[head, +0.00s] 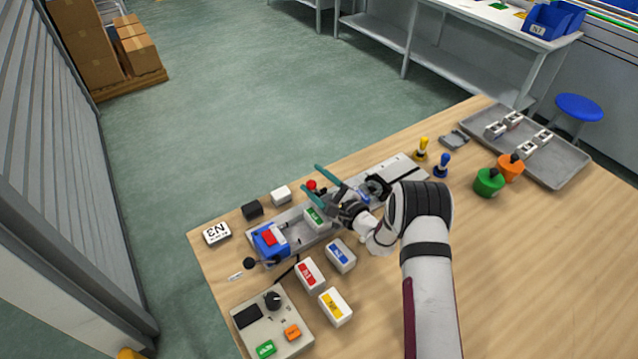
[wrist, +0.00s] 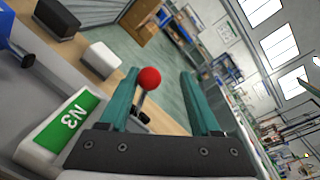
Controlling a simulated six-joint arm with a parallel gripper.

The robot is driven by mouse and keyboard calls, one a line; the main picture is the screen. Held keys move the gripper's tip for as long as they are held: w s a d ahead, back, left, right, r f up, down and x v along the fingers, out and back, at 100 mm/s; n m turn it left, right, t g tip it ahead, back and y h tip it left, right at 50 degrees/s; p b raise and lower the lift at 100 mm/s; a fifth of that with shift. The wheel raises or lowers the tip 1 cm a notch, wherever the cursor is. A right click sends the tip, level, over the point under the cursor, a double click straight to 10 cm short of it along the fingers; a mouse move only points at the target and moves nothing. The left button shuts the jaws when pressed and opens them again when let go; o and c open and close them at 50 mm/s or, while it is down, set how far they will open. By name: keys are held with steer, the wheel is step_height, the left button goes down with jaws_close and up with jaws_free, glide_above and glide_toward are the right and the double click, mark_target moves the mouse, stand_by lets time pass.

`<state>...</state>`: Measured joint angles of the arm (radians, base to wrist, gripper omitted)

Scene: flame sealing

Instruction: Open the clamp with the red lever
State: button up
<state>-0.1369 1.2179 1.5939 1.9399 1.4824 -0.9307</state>
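The clamp's red lever knob (head: 311,185) is a red ball at the far edge of the grey fixture rail, in the head view. In the wrist view the red knob (wrist: 150,78) stands on a thin dark stem between my two teal fingers, nearer the left one. My gripper (head: 310,181) is open around the knob, with a wide gap to the right finger; I cannot tell whether the left finger touches it. A white block with a green N3 label (head: 315,217) sits on the rail close by. Most of the clamp body is hidden by my gripper.
Black (head: 252,209) and white (head: 281,195) blocks lie behind the rail. Labelled blocks and a control box (head: 290,330) lie in front.

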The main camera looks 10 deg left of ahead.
steer(key=v, duration=1.5)
steer(key=shift+s+d, duration=0.2)
steer(key=shift+d, duration=0.2)
steer(key=s+a+r+n+g+y, duration=0.1)
steer(key=s+a+r+n+g, duration=0.2)
steer(key=s+r+n+g, duration=0.4)
steer(key=s+a+r+n+g, duration=0.2)
steer(key=s+a+r+g, duration=0.25)
steer(key=s+r, duration=0.45)
steer(key=s+d+f+n+h, duration=0.1)
steer(key=s+d+n+h, duration=0.2)
steer(key=s+d+h, duration=0.9)
steer(key=s+d, duration=0.2)
steer(key=s, duration=0.2)
steer(key=shift+d+f, duration=0.35)
steer(key=shift+d, duration=0.05)
